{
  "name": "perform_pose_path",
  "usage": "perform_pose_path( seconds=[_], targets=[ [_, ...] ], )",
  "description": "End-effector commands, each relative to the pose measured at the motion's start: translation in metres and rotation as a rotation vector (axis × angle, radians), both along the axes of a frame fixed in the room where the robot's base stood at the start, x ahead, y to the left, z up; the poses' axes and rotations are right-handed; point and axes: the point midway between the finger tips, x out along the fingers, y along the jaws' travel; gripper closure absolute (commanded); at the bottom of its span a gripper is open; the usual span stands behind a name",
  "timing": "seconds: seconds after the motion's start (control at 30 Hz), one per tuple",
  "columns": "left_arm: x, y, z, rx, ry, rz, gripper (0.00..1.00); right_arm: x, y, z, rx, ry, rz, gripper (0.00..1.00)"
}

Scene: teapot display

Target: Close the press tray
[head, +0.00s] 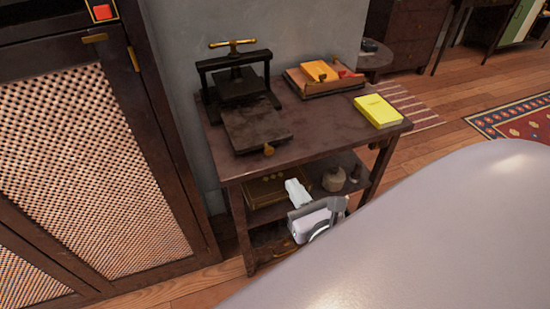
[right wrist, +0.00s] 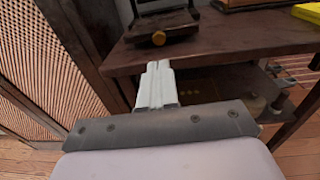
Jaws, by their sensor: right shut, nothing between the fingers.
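The black press (head: 238,75) with a brass top handle stands at the back left of the dark wooden table. My left gripper is not in view.
The wooden table (head: 320,145) also bears a yellow book (head: 378,110) and a wooden box (head: 325,86) with an orange item. Lower shelves hold several small things. A woven-front cabinet (head: 100,160) stands close at the left.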

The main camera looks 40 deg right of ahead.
Motion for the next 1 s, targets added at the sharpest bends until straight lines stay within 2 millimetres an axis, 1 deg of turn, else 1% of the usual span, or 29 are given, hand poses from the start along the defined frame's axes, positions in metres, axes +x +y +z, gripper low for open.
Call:
perform_pose_path(
  seconds=[0.03, 0.3, 0.53, 0.73, 1.0],
  targets=[
    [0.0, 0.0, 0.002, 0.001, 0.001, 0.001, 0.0, 0.01, -0.002, 0.002, -0.001, -0.004, -0.002, 1.0],
    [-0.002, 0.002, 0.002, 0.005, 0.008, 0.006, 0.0, 0.053, -0.01, -0.001, 0.002, -0.002, -0.001, 1.0],
    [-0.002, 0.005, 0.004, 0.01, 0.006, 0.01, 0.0, 0.085, -0.016, -0.003, 0.003, -0.001, -0.001, 1.0],
    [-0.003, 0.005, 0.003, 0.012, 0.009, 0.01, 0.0, 0.1, -0.019, -0.004, 0.002, 0.0, -0.001, 1.0],
    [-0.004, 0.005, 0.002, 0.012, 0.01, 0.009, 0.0, 0.103, -0.02, -0.005, 0.002, 0.002, 0.0, 1.0]
  ],
)
